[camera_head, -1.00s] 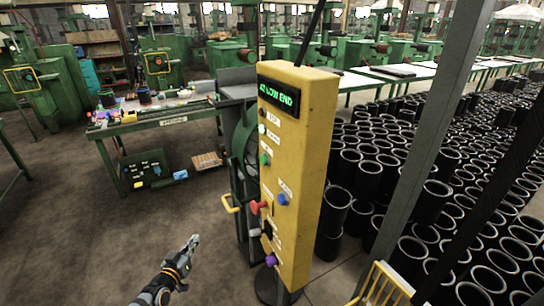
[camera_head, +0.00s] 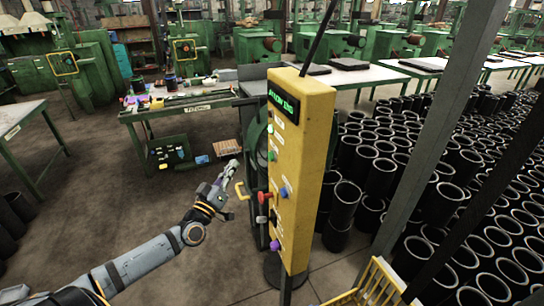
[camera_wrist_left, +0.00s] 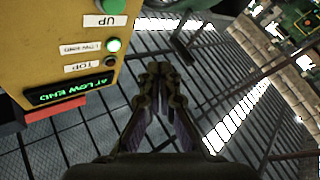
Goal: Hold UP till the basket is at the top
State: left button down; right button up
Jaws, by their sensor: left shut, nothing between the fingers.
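The yellow control box (camera_head: 305,150) stands upright in the middle of the head view. Its display (camera_head: 283,100) reads AT LOW END, and the same display (camera_wrist_left: 62,91) shows upside down in the left wrist view. There the green UP button (camera_wrist_left: 110,5) is partly cut off by the top edge. The LOW END lamp (camera_wrist_left: 113,44) is lit and the TOP lamp (camera_wrist_left: 110,62) is dark. My left gripper (camera_head: 232,166) is shut and empty, just left of the box and apart from the buttons. A yellow barred frame (camera_head: 375,285), perhaps the basket, is cut off at the bottom right.
A red knob (camera_head: 263,198), a blue button (camera_head: 285,192) and a yellow handle (camera_head: 241,190) are close to my gripper. A grey post (camera_head: 425,140) stands right of the box, with many black sleeves (camera_head: 375,175) behind it. A cluttered workbench (camera_head: 185,103) is behind left.

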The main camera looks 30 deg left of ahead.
aim_at(271, 156)
pick_arm(q)
jog(key=w+d+b, duration=0.2)
jog(key=w+d, duration=0.3)
jog(key=w, duration=0.1)
jog(key=shift+w+d, duration=0.3)
jog(key=shift+w, duration=0.05)
pick_arm(e)
jog(key=shift+a+f, duration=0.2)
jog(key=shift+f, duration=1.05)
jog(key=shift+a, duration=0.25)
pick_arm(q)
jog(key=shift+w+d, duration=0.1)
jog(key=shift+w, duration=0.05)
jog(key=shift+w+d, duration=0.2)
pick_arm(e)
jog(key=shift+d, duration=0.15)
jog(key=shift+d+r, duration=0.1)
